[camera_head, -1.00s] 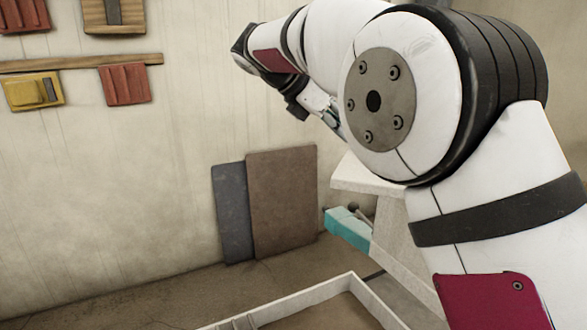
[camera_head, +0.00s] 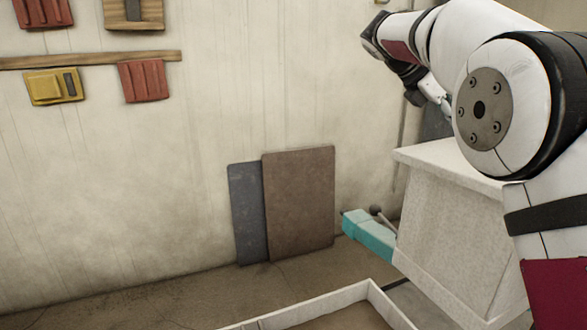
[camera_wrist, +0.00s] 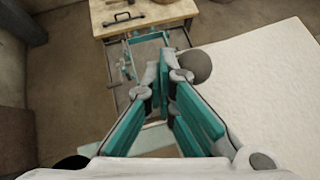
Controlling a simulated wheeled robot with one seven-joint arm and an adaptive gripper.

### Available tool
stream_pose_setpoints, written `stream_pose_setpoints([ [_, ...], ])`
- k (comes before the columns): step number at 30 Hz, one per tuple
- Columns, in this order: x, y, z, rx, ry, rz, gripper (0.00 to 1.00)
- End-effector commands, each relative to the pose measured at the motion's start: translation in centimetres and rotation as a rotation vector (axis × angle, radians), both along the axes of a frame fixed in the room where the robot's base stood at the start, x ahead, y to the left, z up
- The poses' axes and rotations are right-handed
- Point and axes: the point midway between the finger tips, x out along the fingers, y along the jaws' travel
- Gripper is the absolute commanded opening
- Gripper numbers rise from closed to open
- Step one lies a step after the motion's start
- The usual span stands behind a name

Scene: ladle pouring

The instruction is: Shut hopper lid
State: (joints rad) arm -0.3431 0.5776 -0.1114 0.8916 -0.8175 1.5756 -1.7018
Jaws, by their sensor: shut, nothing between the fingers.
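A pale, speckled box with a flat, overhanging top (camera_head: 440,215) stands at the right in the head view; it looks like the hopper. A broad white flat surface (camera_wrist: 265,90), apparently its top, fills the right of the wrist view. I cannot tell for sure which part is the lid or how it stands. My gripper (camera_wrist: 167,65) is shut and empty, its teal fingers together beside the edge of that surface. A grey round knob (camera_wrist: 196,66) shows just right of the fingertips; contact is unclear. In the head view my arm partly hides the box.
A teal part (camera_head: 368,235) with a dark knob sticks out left of the box. A pale-rimmed tray (camera_head: 330,303) lies in front. Two panels (camera_head: 298,205) lean on the wall. A wooden table (camera_wrist: 140,15) with a black handle stands beyond the gripper.

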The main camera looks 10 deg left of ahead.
Motion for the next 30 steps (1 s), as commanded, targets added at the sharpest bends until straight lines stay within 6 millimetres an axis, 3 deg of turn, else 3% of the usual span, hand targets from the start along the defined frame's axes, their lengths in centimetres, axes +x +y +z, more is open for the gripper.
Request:
stream_pose_setpoints([
  [6,0.0,-1.1,0.0,0.001,0.000,-0.039,0.00],
  [20,0.0,-1.2,0.0,0.001,0.000,-0.044,0.00],
  [30,-0.7,1.6,2.4,0.000,-0.003,-0.042,0.00],
])
